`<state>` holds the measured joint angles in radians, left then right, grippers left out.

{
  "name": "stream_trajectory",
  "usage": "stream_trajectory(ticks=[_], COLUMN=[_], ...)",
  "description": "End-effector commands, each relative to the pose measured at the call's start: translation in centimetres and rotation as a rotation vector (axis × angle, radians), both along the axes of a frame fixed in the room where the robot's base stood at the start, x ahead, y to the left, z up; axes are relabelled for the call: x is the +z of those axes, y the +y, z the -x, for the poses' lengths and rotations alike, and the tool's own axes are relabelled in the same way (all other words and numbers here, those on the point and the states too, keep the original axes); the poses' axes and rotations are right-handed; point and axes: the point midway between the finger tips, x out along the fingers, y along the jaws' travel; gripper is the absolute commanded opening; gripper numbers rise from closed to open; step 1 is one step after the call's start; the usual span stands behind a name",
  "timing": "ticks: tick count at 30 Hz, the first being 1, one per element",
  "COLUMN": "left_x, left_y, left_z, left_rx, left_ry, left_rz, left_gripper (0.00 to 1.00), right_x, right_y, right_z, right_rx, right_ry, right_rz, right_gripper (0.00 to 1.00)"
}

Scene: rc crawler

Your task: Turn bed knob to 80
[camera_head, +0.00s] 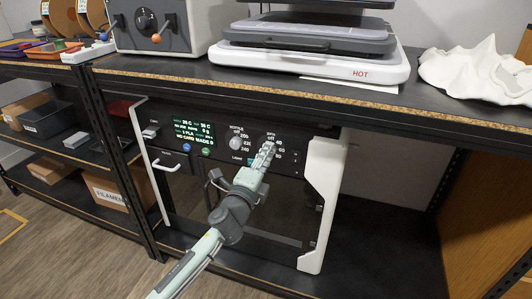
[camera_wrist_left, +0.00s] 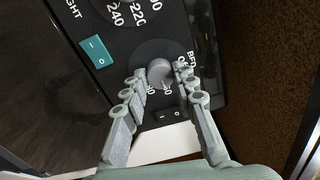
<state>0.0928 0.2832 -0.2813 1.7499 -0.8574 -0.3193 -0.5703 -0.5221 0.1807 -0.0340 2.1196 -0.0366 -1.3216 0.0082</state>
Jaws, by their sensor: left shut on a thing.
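The bed knob (camera_wrist_left: 159,72) is a round grey knob on the machine's dark front panel, under a BED label in the left wrist view. My left gripper (camera_wrist_left: 161,77) has its two jointed fingers on either side of the knob and is shut on it. In the head view my left gripper (camera_head: 266,153) reaches up to the panel and mostly covers the knob. OFF and other scale marks show around the knob, partly hidden by the fingers. I cannot tell which mark the knob points to. My right gripper is not in view.
The nozzle knob (camera_head: 236,143) sits just left of my gripper. A lit display (camera_head: 194,132) is further left. A teal light switch (camera_wrist_left: 96,50) is near the fingers. The machine stands under a black shelf (camera_head: 300,92), between white side handles (camera_head: 322,190).

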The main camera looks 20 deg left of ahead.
Motion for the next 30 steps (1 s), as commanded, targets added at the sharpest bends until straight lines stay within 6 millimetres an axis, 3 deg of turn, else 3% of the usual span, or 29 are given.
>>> stream_trajectory(ticks=[18, 30], left_x=[0.2, 0.1], left_y=[0.0, 0.1], left_z=[0.0, 0.0], left_rx=[-0.002, 0.0], left_ry=[-0.019, -0.027], left_rz=[-0.573, -0.811], left_gripper=[0.0, 0.0], right_x=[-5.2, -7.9], right_y=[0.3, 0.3], right_z=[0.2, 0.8], right_rx=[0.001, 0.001], right_ry=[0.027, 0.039], right_rz=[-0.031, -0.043], right_gripper=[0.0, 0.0])
